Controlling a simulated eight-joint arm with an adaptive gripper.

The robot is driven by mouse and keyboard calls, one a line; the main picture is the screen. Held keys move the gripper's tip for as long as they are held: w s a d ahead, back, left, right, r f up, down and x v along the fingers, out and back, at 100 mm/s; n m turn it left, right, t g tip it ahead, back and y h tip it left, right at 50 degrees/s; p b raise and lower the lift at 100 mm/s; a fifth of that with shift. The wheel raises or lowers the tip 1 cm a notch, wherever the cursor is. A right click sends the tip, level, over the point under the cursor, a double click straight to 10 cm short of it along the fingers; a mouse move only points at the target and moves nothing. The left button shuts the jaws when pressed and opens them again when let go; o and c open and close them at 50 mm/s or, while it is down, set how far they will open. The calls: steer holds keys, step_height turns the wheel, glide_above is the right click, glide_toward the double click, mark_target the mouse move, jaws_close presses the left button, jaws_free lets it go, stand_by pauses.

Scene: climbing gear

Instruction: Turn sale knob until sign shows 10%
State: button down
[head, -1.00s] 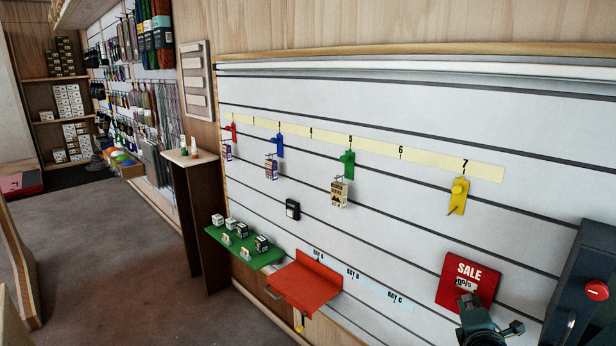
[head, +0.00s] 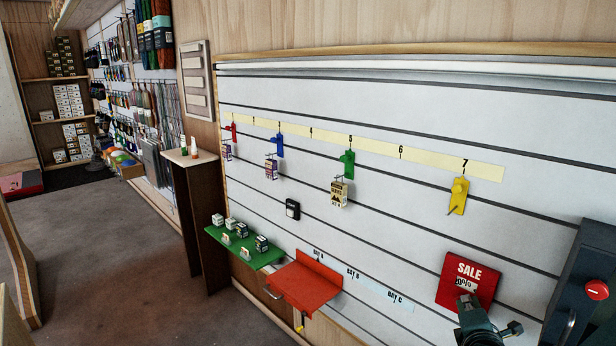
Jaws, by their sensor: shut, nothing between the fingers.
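The red SALE sign (head: 484,267) hangs low on the right of the slatted wall. A small white window (head: 460,283) below the word SALE shows black characters, too small and partly covered to read. My gripper (head: 466,299) is in front of the sign's lower part, seen from behind. Its fingers are shut with nothing seen between them. The sale knob is not visible; the gripper hides that area. I cannot tell whether the fingers touch the sign.
A dark cabinet with a red button (head: 597,290) stands close right of the sign. A yellow hook (head: 458,196) sticks out above it. A red shelf (head: 304,288) and green shelf (head: 246,246) jut out left. The wall between is mostly clear.

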steer(key=shift+s+d+f, duration=0.25)
steer(key=shift+d+f, duration=0.05)
steer(key=shift+f, duration=0.25)
stand_by(0.4)
steer(key=shift+s+f, duration=0.1)
steer(key=shift+f, duration=0.3)
stand_by(0.6)
steer(key=shift+d, duration=0.15)
steer(key=shift+s+d+r, duration=0.1)
steer(key=shift+s+d, duration=0.05)
steer(key=shift+s, duration=0.1)
steer(key=shift+s, duration=0.1)
stand_by(0.5)
steer(key=s+a+r, duration=0.2)
steer(key=s+a, duration=0.1)
steer(key=a, duration=0.3)
steer(key=shift+s, duration=0.4)
steer(key=shift+w+d, duration=0.1)
steer(key=shift+w+d, duration=2.4)
